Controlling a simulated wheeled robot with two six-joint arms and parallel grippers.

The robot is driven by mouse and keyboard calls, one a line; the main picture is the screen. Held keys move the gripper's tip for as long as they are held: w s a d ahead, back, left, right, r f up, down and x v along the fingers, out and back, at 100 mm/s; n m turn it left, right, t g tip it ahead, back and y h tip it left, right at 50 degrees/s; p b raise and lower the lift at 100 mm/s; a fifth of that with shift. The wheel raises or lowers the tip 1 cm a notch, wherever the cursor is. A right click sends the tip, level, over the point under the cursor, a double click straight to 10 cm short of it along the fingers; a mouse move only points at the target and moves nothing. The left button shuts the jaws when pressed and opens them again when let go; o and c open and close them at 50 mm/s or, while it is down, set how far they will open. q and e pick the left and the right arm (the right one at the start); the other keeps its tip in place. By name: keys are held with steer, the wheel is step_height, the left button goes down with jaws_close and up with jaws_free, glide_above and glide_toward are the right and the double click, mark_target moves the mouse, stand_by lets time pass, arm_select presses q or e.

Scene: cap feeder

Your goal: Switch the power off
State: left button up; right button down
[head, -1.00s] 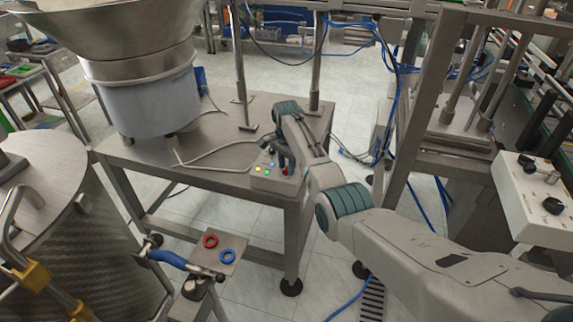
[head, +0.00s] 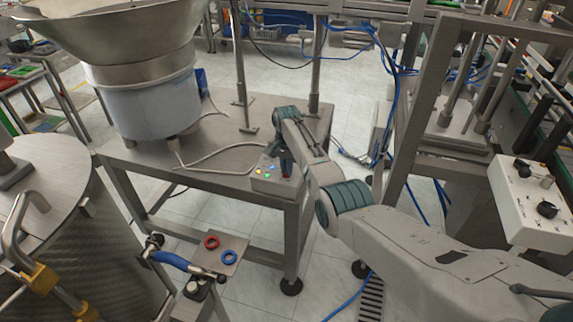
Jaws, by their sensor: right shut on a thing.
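A small grey control box (head: 262,184) stands at the front right corner of the steel table. Its top carries small yellow, green and blue lights or buttons on the left and a red part (head: 285,175) on the right. My right arm comes in from the right, and my right gripper (head: 286,166) points down over the right part of the box. Its fingers are close together on a small control there, which they mostly hide. I cannot tell the position of that control. My left gripper is not in view.
The steel table (head: 220,145) bears a large bowl feeder (head: 140,95) and a loose grey cable. Upright posts stand behind the box. A steel frame (head: 410,130) and a white box with black knobs (head: 530,205) are at the right. A metal drum (head: 75,240) is at the lower left.

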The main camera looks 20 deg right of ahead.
steer(key=shift+r+n+p, duration=0.15)
steer(key=shift+n+p, duration=0.25)
steer(key=shift+n, duration=0.5)
steer(key=shift+n+p, duration=0.3)
steer(key=shift+n, duration=0.7)
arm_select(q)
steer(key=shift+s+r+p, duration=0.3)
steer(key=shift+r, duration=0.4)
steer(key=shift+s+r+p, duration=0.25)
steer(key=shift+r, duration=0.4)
arm_select(e)
steer(key=shift+n, duration=2.2)
steer(key=c, duration=1.5)
jaws_free()
